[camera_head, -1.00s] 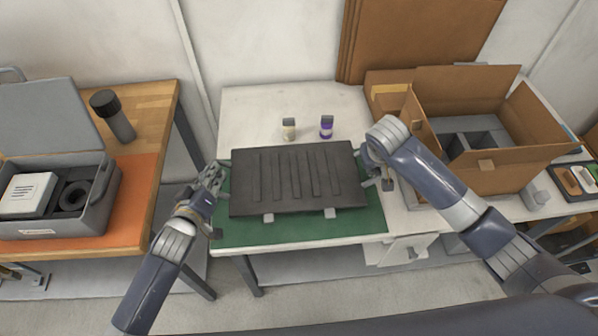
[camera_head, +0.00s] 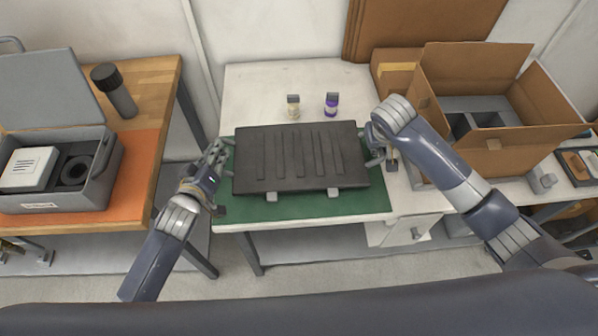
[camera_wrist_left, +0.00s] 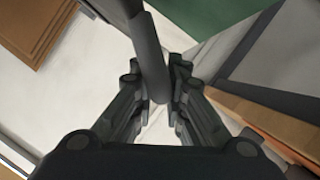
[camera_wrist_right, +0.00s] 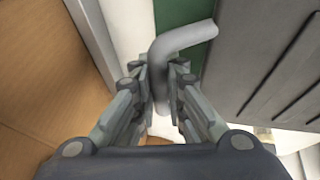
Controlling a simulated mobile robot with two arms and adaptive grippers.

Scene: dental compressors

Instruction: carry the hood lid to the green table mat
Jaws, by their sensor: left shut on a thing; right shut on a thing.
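The hood lid (camera_head: 300,158) is a dark grey ribbed panel with a grey bar handle at each side. In the head view it lies level over the green table mat (camera_head: 310,208); I cannot tell whether it touches the mat. My left gripper (camera_head: 222,150) is shut on the lid's left handle, and the left wrist view shows the bar (camera_wrist_left: 150,60) between the fingers. My right gripper (camera_head: 374,152) is shut on the right handle, and the right wrist view shows its bent bar (camera_wrist_right: 180,45) between the fingers. The lid hides the mat's middle.
Two small bottles, one pale (camera_head: 293,106) and one purple-labelled (camera_head: 331,104), stand behind the lid. An open cardboard box (camera_head: 485,150) is close to my right arm. On the left, a wooden table (camera_head: 155,95) holds an open grey case (camera_head: 90,185) and a dark cylinder (camera_head: 114,90).

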